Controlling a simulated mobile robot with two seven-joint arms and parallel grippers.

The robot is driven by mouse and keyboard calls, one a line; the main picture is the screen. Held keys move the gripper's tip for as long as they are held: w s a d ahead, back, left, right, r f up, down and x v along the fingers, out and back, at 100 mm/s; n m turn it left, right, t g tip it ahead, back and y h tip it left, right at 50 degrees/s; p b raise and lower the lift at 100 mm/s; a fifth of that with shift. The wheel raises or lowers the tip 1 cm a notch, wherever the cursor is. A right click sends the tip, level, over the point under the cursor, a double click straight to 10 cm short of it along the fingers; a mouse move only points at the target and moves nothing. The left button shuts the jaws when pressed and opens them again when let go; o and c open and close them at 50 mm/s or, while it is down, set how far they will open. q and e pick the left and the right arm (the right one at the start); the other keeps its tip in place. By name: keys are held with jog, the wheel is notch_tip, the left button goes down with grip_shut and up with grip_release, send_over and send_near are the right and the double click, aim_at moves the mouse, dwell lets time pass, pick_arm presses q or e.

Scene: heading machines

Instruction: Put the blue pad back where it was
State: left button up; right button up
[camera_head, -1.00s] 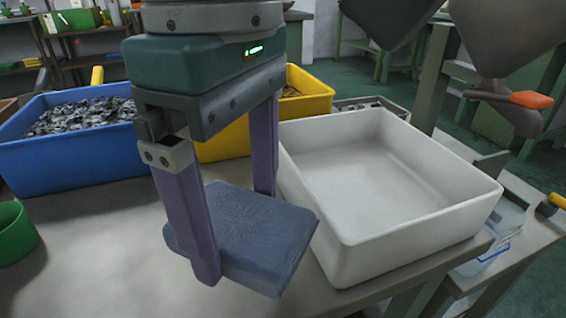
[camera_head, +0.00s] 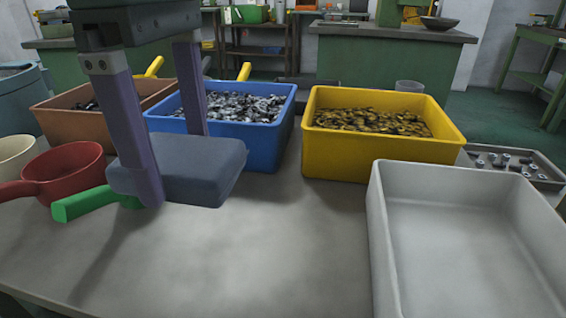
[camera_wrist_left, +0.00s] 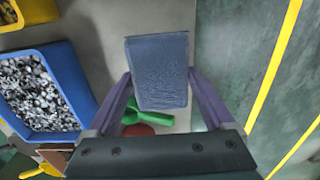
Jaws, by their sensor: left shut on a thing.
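The blue pad (camera_head: 190,168) is a flat, rounded slab held between the two purple fingers of my left gripper (camera_head: 172,165), above the table. My left gripper is shut on it. In the head view the pad hangs in front of the blue bin, over the left part of the table, next to the green scoop. It also shows in the left wrist view (camera_wrist_left: 160,72), gripped between the fingertips, with the green scoop (camera_wrist_left: 145,117) below it. My right gripper is not in view.
A blue bin (camera_head: 262,135) of grey metal parts, a yellow bin (camera_head: 330,158) of brass parts and a brown bin (camera_head: 55,125) stand behind. A red pan (camera_head: 65,170) and green handle (camera_head: 80,205) lie left. A white tray (camera_head: 380,225) stands right. The front middle is clear.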

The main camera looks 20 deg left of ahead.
pick_arm(q)
jog(key=b, duration=0.1)
send_over(208, 271)
notch_tip(208, 271, down, 9)
jog(key=shift+d+f+b, duration=0.1)
jog(key=shift+f+b, duration=0.55)
jog(key=shift+f, duration=1.55)
jog(key=shift+f, duration=0.1)
jog(key=o, duration=0.7)
jog(key=shift+f, duration=0.1)
jog(key=shift+o, duration=1.1)
